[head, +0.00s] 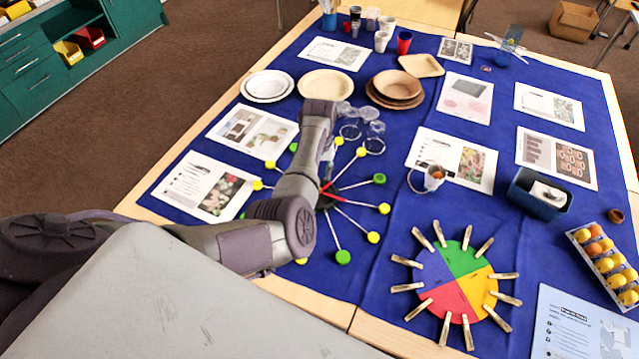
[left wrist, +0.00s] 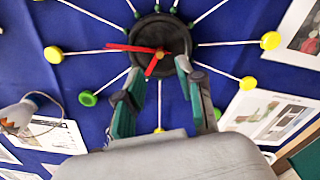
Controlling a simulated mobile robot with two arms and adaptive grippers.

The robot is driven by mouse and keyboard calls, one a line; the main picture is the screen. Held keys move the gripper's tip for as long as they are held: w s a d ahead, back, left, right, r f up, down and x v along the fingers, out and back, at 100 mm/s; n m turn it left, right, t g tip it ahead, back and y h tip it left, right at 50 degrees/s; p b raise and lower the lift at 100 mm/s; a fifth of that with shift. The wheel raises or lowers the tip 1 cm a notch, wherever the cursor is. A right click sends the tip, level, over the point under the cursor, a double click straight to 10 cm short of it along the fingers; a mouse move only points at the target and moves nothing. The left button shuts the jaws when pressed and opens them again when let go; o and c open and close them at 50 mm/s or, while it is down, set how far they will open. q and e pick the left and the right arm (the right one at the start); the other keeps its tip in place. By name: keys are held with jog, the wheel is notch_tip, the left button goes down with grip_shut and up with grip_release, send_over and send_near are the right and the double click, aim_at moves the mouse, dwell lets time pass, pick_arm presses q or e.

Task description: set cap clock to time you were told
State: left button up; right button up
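The cap clock (head: 327,201) lies on the blue cloth, with a dark round hub and thin white spokes ending in yellow and green caps. My left arm hides part of it in the head view. In the left wrist view the hub (left wrist: 172,28) shows at the top, with two red hands: the longer one (left wrist: 128,48) points left, the shorter one (left wrist: 153,65) points down. My left gripper (left wrist: 160,78) is open, its fingers spread over the lower edge of the hub around the shorter hand's tip. Nothing is between the fingers. Contact cannot be told. My right gripper is not in view.
A color wheel (head: 455,282) with clothespins lies right of the clock. Glass jars (head: 362,125), plates (head: 325,84), printed sheets (head: 205,187) and a small bucket (head: 434,178) surround it. A blue bin (head: 537,205) and an egg tray (head: 590,262) stand further right.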

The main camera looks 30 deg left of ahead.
pick_arm(q)
notch_tip(320, 180, down, 5)
jog(key=shift+b, duration=0.35)
jog(key=shift+f, duration=0.65)
pick_arm(e)
jog(key=shift+w+f, duration=0.25)
jog(key=shift+w, duration=0.25)
jog(key=shift+w+f, duration=0.2)
jog(key=shift+w, duration=0.3)
jog(key=shift+s, duration=0.2)
pick_arm(q)
grip_shut()
pick_arm(e)
jog(key=shift+s, duration=0.15)
